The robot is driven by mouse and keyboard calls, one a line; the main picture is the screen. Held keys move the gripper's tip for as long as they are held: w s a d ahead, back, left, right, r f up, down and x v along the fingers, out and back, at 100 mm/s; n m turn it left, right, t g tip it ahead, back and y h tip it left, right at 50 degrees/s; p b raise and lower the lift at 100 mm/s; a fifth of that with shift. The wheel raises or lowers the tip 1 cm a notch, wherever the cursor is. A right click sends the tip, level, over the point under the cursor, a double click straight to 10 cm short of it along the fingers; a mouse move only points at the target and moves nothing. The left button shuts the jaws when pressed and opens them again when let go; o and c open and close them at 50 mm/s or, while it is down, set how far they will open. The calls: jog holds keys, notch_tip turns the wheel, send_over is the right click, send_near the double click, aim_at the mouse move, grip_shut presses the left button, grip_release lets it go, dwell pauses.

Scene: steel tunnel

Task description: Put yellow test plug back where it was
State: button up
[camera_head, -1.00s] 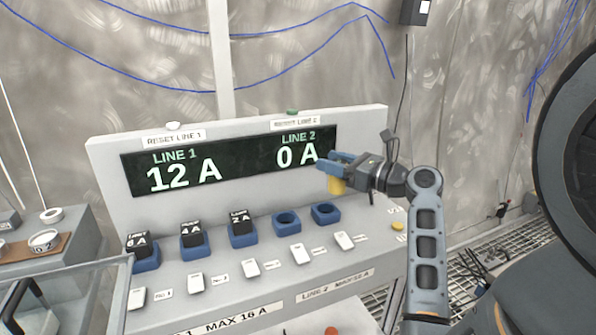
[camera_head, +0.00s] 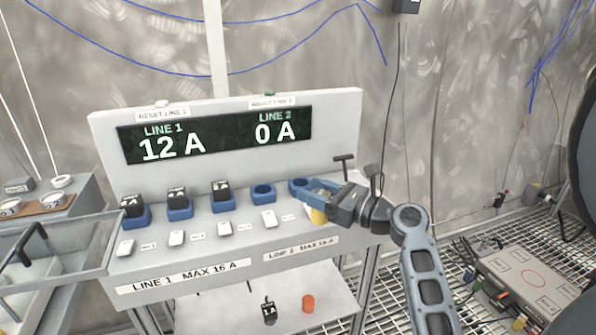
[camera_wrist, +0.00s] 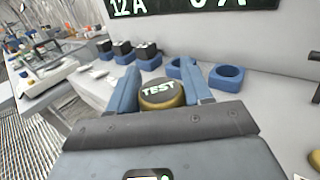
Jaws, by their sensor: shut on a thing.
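My gripper (camera_head: 318,199) is shut on the yellow test plug (camera_head: 318,215), whose lower part shows under the fingers in the head view. In the wrist view the plug (camera_wrist: 161,93) sits between the two blue fingers, its dark top reading TEST. It is held near the right end of the console (camera_head: 200,245), beside the rightmost blue socket (camera_head: 298,186). That socket and the blue socket to its left (camera_head: 263,192) look empty; both show ahead of the fingers in the wrist view. In the wrist view a yellow round thing (camera_wrist: 315,160) is partly visible at the right edge.
Black plugs (camera_head: 221,190) fill the three left sockets. White switches (camera_head: 224,229) line the front. The display (camera_head: 220,140) reads 12 A and 0 A. A shelf below holds a black plug (camera_head: 269,310) and an orange cylinder (camera_head: 308,303). A grey box (camera_head: 530,280) stands at right.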

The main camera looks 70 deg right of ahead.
jog(key=w+a+f+n+y, duration=0.1)
jog(key=w+a+f, duration=0.4)
jog(key=a+f, duration=0.3)
jog(key=w+a+f+y, duration=0.1)
jog(key=w+a+f, duration=0.4)
jog(key=a, duration=1)
jog(key=w+a+f+n+y, duration=0.1)
jog(key=w+a+f, duration=0.4)
jog(key=a+f, duration=0.7)
jog(key=shift+w+a+n+y, duration=0.2)
jog(key=shift+a+n+y, duration=0.1)
jog(key=shift+y, duration=0.2)
